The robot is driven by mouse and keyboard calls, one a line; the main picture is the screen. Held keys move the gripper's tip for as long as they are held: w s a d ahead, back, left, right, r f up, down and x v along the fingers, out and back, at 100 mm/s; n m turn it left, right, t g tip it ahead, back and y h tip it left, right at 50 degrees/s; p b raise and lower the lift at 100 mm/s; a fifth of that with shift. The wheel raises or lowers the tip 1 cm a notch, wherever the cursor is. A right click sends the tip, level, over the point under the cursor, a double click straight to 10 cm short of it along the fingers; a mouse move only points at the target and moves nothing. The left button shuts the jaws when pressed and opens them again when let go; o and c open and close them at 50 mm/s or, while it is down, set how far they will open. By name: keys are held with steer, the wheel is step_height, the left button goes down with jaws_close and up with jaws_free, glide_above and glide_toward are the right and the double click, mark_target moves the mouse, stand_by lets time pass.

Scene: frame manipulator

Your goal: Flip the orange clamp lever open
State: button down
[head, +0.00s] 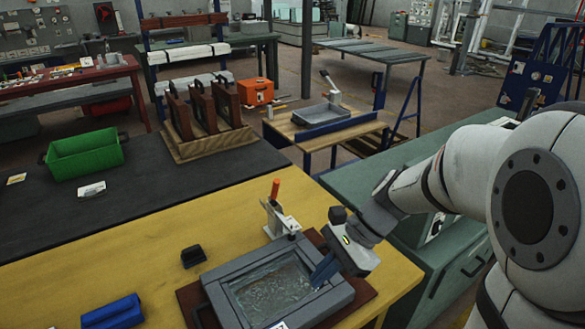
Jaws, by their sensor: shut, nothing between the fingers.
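The orange clamp lever (275,189) stands upright on a pale metal toggle clamp (279,219) at the back edge of a grey frame fixture (227,303). The fixture sits on a reddish-brown board on the yellow bench. My gripper (322,273) reaches in from the right, over the right side of the frame, with its blue fingers low near the frame's inner edge. The fingers look shut and hold nothing. They are apart from the lever, to its right and nearer the camera. The fingertips' exact contact with the frame is hard to tell.
A black block (193,256) and a blue block (112,313) lie left of the fixture on the yellow bench (140,265). A green bin (85,156) and a wooden rack (205,145) stand farther back on the dark mat. The bench's left middle is clear.

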steer(key=w+a+f+m+t+y, duration=0.1)
steer(key=w+a+m+y, duration=0.1)
steer(key=w+m+y, duration=0.3)
steer(key=w+a+f+m+y, duration=0.1)
steer(key=w+f+m+y, duration=0.15)
steer(key=w+m, duration=0.45)
steer(key=w+d+f+m+t+y, duration=0.2)
steer(key=w+f+m+t, duration=0.1)
steer(key=m, duration=0.4)
steer(key=w+d+f+m+t+y, duration=0.2)
steer(key=w+d+m+t, duration=0.1)
steer(key=w+m+t, duration=0.3)
steer(key=shift+w+d+f+m+b, duration=0.2)
steer(key=shift+w+f+m+b, duration=0.15)
steer(key=shift+w, duration=0.7)
steer(key=shift+y, duration=0.25)
steer(key=p, duration=0.2)
glide_toward(275, 192)
steer(key=a, duration=0.1)
steer(key=s+a+r, duration=0.1)
steer(key=a, duration=0.1)
steer(key=s+a, duration=0.1)
steer(key=shift+s+a+r, duration=0.1)
steer(key=shift+a+r, duration=0.2)
steer(key=shift+a, duration=0.05)
steer(key=w, duration=0.2)
steer(key=w+a+r+p, duration=0.1)
steer(key=shift+w, duration=0.3)
